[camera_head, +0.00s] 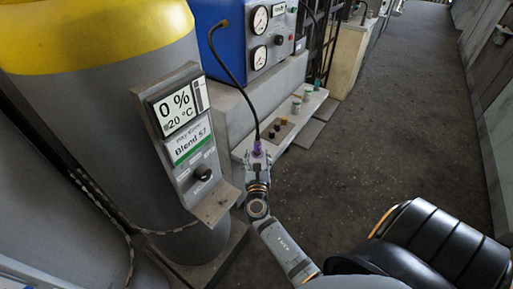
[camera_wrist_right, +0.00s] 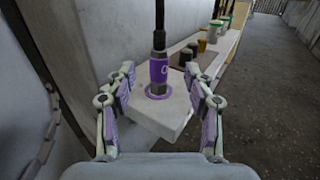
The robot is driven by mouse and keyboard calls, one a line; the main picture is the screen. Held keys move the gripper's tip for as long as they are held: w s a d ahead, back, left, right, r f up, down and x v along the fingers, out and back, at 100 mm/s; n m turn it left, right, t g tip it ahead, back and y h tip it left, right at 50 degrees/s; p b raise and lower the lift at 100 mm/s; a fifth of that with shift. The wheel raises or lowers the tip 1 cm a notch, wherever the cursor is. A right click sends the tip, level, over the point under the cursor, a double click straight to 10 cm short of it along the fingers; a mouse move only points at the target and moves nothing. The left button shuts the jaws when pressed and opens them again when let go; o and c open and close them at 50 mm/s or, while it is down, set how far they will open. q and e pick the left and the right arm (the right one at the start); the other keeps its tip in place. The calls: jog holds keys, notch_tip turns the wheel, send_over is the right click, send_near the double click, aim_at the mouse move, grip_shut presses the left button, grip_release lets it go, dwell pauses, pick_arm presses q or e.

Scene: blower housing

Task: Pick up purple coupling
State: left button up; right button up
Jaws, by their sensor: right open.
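The purple coupling (camera_wrist_right: 158,70) stands upright on a pale block at the near end of a ledge, with a black hose running up from its top. In the head view the coupling (camera_head: 257,150) shows small, just beyond my right gripper (camera_head: 257,160). In the wrist view my right gripper (camera_wrist_right: 160,92) is open, with one finger on each side of the coupling and gaps between them and it. A purple ring surrounds the coupling's base. My left gripper is not in view.
The black hose (camera_head: 236,85) arcs from the blue gauge box (camera_head: 232,35) down to the coupling. A grey panel with a display (camera_head: 177,107) stands close on the left. Several small fittings (camera_wrist_right: 203,45) line the ledge behind. Open floor (camera_head: 400,110) lies right.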

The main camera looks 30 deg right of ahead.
aim_at(258, 142)
jog(key=x, duration=0.3)
jog(key=shift+f, duration=0.15)
jog(key=x, duration=0.5)
jog(key=shift+w+d, duration=0.1)
grip_shut()
